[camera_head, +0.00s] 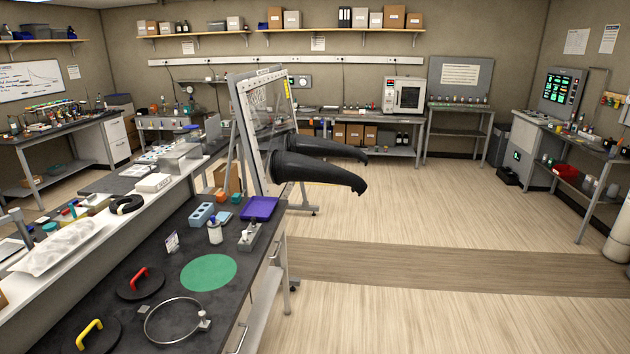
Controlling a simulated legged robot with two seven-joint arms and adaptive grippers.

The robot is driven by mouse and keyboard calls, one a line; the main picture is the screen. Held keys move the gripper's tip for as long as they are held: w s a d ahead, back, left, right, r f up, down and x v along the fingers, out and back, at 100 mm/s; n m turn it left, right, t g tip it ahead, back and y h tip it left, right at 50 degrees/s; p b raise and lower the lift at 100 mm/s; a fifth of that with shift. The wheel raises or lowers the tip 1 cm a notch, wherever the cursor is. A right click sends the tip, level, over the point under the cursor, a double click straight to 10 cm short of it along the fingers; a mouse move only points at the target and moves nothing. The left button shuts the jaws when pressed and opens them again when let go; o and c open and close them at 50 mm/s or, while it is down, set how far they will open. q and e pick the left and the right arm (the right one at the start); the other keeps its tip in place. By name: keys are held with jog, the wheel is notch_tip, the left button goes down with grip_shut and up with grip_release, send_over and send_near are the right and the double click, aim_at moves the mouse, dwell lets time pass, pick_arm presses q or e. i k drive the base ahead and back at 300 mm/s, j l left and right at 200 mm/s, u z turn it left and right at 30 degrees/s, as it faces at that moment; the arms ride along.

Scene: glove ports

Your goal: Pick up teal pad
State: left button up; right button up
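A flat, round, teal-green pad (208,272) lies on the dark top of the near bench (165,235), close to the bench's right edge. Its top is bare and nothing covers it. Neither of my grippers shows in the head view.
A metal ring clamp (148,325), a red-handled disc (140,283) and a yellow-handled disc (92,337) lie nearby. A white bottle (215,232) and purple tray (259,208) stand behind the pad. A glove-port panel (262,130) with black gloves (318,172) stands beyond. Right floor is clear.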

aim_at(236, 199)
jog(key=i+l+u, duration=0.1)
jog(key=i+u, duration=0.2)
jog(key=i, duration=0.15)
jog(key=i+l+u, duration=0.6)
jog(key=i, duration=0.25)
jog(key=j, duration=0.1)
